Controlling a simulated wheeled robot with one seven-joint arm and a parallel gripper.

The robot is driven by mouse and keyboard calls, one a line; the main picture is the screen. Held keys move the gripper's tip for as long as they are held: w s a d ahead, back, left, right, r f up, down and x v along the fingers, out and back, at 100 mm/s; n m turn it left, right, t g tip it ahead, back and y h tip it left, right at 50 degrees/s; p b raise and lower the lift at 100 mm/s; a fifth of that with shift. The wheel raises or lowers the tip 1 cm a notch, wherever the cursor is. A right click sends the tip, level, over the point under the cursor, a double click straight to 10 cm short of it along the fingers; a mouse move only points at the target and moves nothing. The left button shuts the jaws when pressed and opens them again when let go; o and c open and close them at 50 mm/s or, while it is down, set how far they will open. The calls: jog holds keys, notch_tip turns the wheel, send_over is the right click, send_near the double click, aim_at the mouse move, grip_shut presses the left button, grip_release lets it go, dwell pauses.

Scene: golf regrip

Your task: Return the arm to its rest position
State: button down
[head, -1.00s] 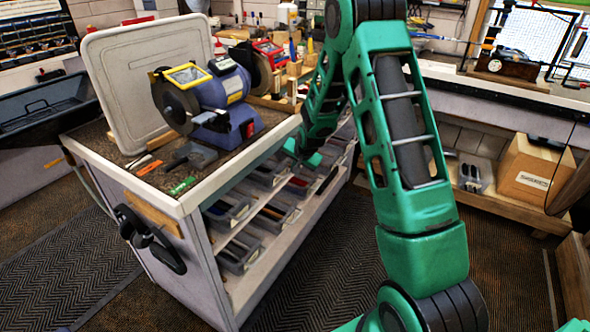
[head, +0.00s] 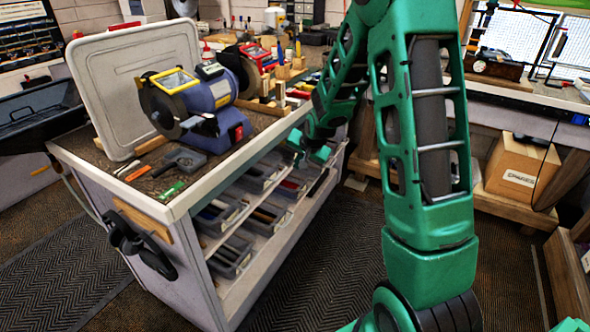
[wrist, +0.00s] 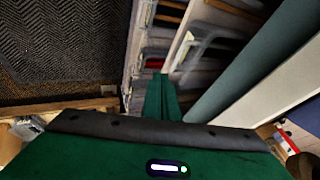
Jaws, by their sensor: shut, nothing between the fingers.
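My green arm stands in the right half of the head view and bends over at the top. Its end, my gripper (head: 308,150), hangs in front of the workbench's open shelf side, beside the bins. In the wrist view the green fingers (wrist: 161,97) are together with nothing between them, pointing toward the shelves. Part of the wrist is hidden behind my own arm link.
The workbench (head: 180,207) carries a bench grinder (head: 204,100), a pale upright tray (head: 125,75) and small tools. Grey bins (head: 230,255) fill its shelves. A cardboard box (head: 522,170) sits on a low shelf at right. Dark matting (head: 335,240) leaves clear floor between.

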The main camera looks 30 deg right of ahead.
jog(key=shift+v, duration=0.95)
jog(key=s+r+n+g, duration=0.2)
jog(key=s+r, duration=0.4)
jog(key=s, duration=1.4)
jog(key=s+d+r+n+g, duration=0.1)
jog(key=s+r+g, duration=0.3)
jog(key=s, duration=1.7)
notch_tip(320, 180, up, 2)
jog(key=shift+s+r+n+g+y, duration=0.1)
jog(key=shift+s+n+g+y, duration=0.15)
jog(key=shift+n+g+y, duration=0.15)
jog(key=shift+d, duration=0.1)
